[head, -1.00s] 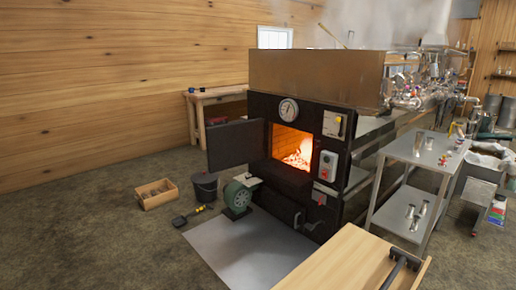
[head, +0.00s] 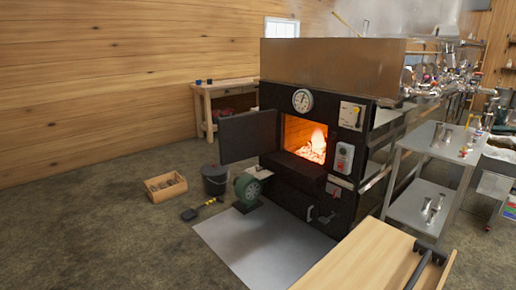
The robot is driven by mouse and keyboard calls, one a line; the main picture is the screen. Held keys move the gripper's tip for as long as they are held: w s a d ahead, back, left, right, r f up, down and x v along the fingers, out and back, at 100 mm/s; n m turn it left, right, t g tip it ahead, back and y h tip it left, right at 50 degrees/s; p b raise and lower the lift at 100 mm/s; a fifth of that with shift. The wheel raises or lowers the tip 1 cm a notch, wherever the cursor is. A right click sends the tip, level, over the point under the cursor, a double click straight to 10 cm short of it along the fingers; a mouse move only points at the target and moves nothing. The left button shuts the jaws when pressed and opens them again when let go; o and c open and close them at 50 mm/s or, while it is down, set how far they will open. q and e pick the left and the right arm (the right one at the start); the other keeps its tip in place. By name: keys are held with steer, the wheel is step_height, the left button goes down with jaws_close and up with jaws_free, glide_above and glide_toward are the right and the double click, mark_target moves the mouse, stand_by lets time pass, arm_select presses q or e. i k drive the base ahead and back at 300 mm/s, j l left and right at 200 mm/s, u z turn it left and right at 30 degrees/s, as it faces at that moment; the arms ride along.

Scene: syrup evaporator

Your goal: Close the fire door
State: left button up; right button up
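The fire door (head: 248,136) is a dark flat panel on the left side of the firebox opening. It stands swung wide open, out to the left. The firebox opening (head: 305,139) shows orange flames and glowing wood. The black evaporator front (head: 312,190) carries a round dial gauge above the opening. Neither of my grippers is in view, and nothing is seen touching the door.
A grey floor sheet (head: 262,248) lies before the evaporator, with a green blower (head: 248,187) on its left. A black bucket (head: 215,180), a shovel (head: 203,209) and a wooden crate (head: 165,187) stand further left. A wooden cart top (head: 365,262) fills the lower right. A steel table (head: 440,150) stands right.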

mark_target(246, 137)
steer(key=i+j+u, duration=0.45)
steer(key=j, duration=0.35)
steer(key=i+j+u, duration=0.45)
steer(key=i+j, duration=0.15)
steer(key=i+j+u, duration=0.25)
steer(key=i, duration=0.5)
steer(key=i+u, duration=0.3)
steer(key=i, duration=0.45)
steer(key=i+z, duration=0.25)
steer(key=i, duration=0.25)
steer(key=i+z, duration=0.3)
steer(key=i, duration=0.2)
steer(key=i+j+z, duration=0.25)
steer(key=i, duration=0.25)
steer(key=i+z, duration=0.3)
steer(key=z, duration=0.15)
steer(key=i+z, duration=0.4)
steer(key=i+j+z, duration=0.15)
steer(key=z, duration=0.3)
steer(key=i+j+z, duration=0.3)
steer(key=z, duration=0.15)
steer(key=i+j+z, duration=0.55)
steer(key=z, duration=0.15)
steer(key=i+j+z, duration=0.15)
steer(key=j+z, duration=0.2)
steer(key=i+j+z, duration=0.1)
steer(key=j+z, duration=0.25)
steer(key=j, duration=0.25)
